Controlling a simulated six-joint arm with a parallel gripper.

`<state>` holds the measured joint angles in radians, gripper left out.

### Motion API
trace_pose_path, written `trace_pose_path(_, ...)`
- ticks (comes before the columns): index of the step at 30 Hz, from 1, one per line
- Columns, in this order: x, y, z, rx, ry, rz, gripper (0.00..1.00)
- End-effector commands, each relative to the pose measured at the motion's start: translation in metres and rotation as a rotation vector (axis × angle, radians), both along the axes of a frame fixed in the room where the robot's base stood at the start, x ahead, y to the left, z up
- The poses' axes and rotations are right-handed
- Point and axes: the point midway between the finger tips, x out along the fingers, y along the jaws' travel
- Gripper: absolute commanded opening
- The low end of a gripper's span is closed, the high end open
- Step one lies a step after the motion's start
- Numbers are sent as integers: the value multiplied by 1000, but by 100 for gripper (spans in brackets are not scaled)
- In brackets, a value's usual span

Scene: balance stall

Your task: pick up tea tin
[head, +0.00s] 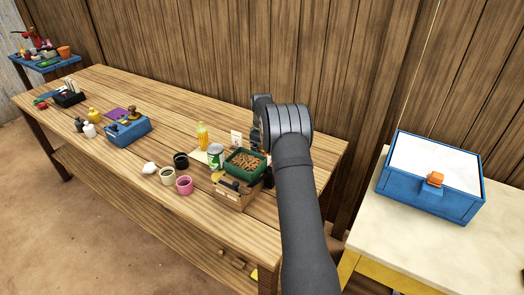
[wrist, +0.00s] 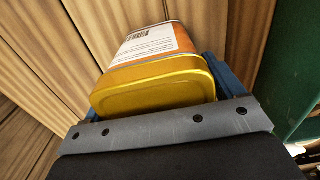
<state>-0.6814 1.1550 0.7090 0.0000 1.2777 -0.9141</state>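The tea tin (wrist: 155,90) fills the upper middle of the wrist view. It has a gold lid facing the camera and an orange body with a white barcode label. My gripper (wrist: 152,92) has its blue fingers on both sides of the tin, close against it, with no clear gap. The fingertips are largely hidden behind the tin. In the head view my arm hides the fingers, and I cannot make out the tin there. I cannot tell whether the tin rests on the wood or is raised.
A green tray (head: 233,170) of brown pieces, a can (head: 215,156), a yellow bottle (head: 202,135) and mugs (head: 184,185) stand left of my arm on the wooden table (head: 150,195). A blue case (head: 432,178) is on the side table. The wooden wall is close behind.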

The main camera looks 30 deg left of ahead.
Motion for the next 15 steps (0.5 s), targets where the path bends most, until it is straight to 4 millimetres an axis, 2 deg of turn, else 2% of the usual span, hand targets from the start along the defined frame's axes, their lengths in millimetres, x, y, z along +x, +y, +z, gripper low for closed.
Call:
trace_pose_path(1,0,0,0,0,0,0,76)
trace_pose_path(6,0,0,0,0,0,0,45)
trace_pose_path(15,0,0,4,1,-2,0,45)
